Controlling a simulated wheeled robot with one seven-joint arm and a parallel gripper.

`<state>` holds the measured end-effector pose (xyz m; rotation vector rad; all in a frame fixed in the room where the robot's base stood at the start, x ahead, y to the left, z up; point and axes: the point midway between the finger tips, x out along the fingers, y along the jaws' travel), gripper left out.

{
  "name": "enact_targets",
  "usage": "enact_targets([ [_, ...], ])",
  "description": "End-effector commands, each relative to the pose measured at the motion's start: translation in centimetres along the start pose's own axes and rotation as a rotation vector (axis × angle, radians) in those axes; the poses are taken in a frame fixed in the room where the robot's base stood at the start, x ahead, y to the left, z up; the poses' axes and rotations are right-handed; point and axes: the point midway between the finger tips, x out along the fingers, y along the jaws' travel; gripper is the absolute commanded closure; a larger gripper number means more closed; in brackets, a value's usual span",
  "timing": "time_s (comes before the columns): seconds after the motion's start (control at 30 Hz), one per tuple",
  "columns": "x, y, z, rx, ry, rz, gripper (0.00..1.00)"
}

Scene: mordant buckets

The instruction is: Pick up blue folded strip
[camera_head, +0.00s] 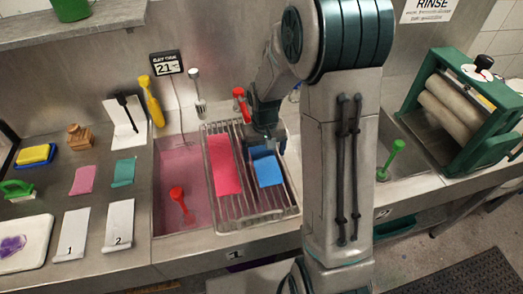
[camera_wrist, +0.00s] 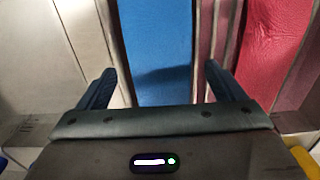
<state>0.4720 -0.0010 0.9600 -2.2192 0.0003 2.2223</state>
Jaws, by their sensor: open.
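The blue folded strip (camera_head: 269,171) lies on the right part of the wire rack (camera_head: 222,214) over the sink. In the wrist view the blue strip (camera_wrist: 165,45) runs between my two fingers. My gripper (camera_head: 267,137) is open above the far end of the blue strip, with one finger on each side of it in the wrist view (camera_wrist: 157,85). I cannot tell how high the fingertips are above it. A shadow falls across the strip. Part of its far end is hidden by my gripper in the head view.
A pink-red strip (camera_head: 224,165) lies beside the blue one on the rack; it also shows in the wrist view (camera_wrist: 272,50). A red-handled tool (camera_head: 240,100) stands behind the rack. A red plunger-like tool (camera_head: 178,198) stands in the left pink basin. A green roller press (camera_head: 465,105) stands right.

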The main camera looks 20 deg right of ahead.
Motion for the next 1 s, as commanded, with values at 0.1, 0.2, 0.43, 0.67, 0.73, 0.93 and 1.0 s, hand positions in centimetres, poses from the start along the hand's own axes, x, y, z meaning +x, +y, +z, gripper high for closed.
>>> enact_targets([
  [0.1,1.08,-0.02,0.01,-0.001,-0.001,0.000,0.11],
  [0.2,1.45,-0.02,-0.02,-0.001,0.001,0.000,0.11],
  [0.43,1.46,-0.01,-0.03,-0.001,0.001,0.000,0.22],
  [0.67,1.43,-0.01,-0.03,-0.001,0.001,0.000,0.59],
  [0.73,1.43,-0.02,-0.03,-0.001,0.001,0.000,0.59],
  [0.93,1.26,-0.02,-0.05,-0.001,0.002,0.000,0.59],
  [1.0,0.97,-0.02,-0.06,0.000,0.002,0.000,0.59],
])
